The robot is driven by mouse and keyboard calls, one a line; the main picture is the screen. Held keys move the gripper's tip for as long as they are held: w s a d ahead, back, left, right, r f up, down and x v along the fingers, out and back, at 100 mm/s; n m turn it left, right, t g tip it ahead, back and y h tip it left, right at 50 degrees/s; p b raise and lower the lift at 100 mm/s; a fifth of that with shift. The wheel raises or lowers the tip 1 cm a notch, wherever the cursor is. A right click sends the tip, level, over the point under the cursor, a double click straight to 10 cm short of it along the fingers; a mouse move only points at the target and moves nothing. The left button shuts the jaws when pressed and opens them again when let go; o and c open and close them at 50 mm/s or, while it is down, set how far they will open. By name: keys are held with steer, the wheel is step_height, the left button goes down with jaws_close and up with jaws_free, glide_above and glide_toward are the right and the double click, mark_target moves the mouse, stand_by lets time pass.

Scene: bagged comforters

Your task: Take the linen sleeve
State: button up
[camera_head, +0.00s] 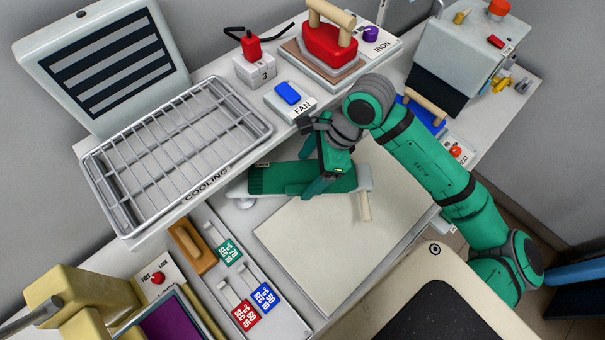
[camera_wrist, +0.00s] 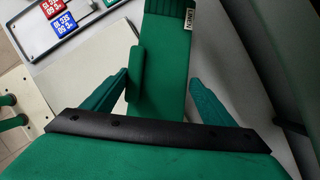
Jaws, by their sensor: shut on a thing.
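The linen sleeve (camera_head: 282,178) is a dark green cloth sleeve with a ribbed cuff at its left end and a small white label.
A pale flat board (camera_head: 320,245) lies below the sleeve. A cooling rack (camera_head: 175,150) stands at left, with a FAN switch (camera_head: 288,93) beyond the sleeve. A red iron (camera_head: 330,40) is at the back. Coloured setting tags (camera_head: 262,297) and a brown-handled tool (camera_head: 192,246) lie front left.

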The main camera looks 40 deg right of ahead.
steer(key=shift+s+d+r, duration=0.35)
steer(key=shift+d+r, duration=0.1)
steer(key=shift+r, duration=0.1)
steer(key=shift+s+r, duration=0.2)
steer(key=shift+s, duration=0.05)
steer(key=s+d, duration=0.1)
steer(key=s, duration=3)
steer(key=shift+s+d, duration=0.25)
steer(key=shift+d, duration=0.15)
